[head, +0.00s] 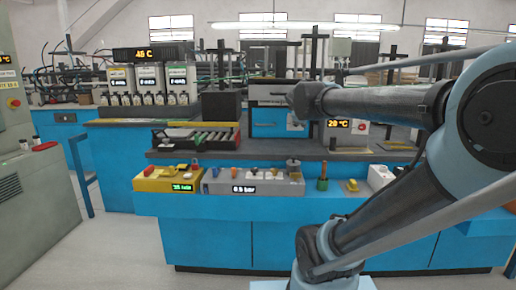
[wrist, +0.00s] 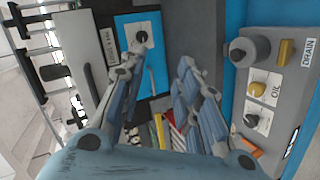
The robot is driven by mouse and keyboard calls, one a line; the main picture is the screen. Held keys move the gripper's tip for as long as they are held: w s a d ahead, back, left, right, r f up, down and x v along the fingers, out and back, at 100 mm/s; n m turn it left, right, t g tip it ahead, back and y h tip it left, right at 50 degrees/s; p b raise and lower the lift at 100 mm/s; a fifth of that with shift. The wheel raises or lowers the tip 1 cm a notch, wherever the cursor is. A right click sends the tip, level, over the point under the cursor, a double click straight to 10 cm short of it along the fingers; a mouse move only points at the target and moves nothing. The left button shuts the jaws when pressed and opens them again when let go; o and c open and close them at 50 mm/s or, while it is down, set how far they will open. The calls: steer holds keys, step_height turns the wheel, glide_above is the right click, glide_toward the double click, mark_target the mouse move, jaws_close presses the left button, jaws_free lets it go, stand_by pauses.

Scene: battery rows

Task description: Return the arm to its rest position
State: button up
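My arm (head: 385,103) reaches in from the right in the head view, its dark forearm stretched leftward above the blue workbench (head: 215,240). Its far end is in front of the blue-fronted box (head: 268,123). I cannot make out the fingers in the head view. In the wrist view my gripper (wrist: 163,52) has its two fingers spread apart. I see nothing held between them; only the bench and its equipment show behind. The gripper is over the bench, with the blue-fronted box and the panel of knobs in its view.
A yellow control box (head: 168,180) and a grey knob panel (head: 255,183) line the bench's front ledge. A tray of cells (head: 195,138) sits behind them. A 20 °C unit (head: 343,132) stands close under the forearm. Floor (head: 115,250) is clear at front left.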

steer(key=s+d+f+m+g, duration=0.3)
steer(key=s+f+m+g, duration=0.35)
steer(key=s+f, duration=0.85)
steer(key=s+a+f+m+g+y, duration=0.1)
steer(key=s+a+f+m+g, duration=0.1)
steer(key=s+f, duration=0.4)
steer(key=s+a+f+m+g+y, duration=0.2)
steer(key=s+f+m, duration=0.1)
steer(key=s+f, duration=0.3)
step_height(320, 180, down, 3)
steer(key=shift+a+r, duration=0.1)
steer(key=shift+a, duration=0.15)
steer(key=shift+w+f, duration=0.2)
steer(key=shift+w, duration=0.25)
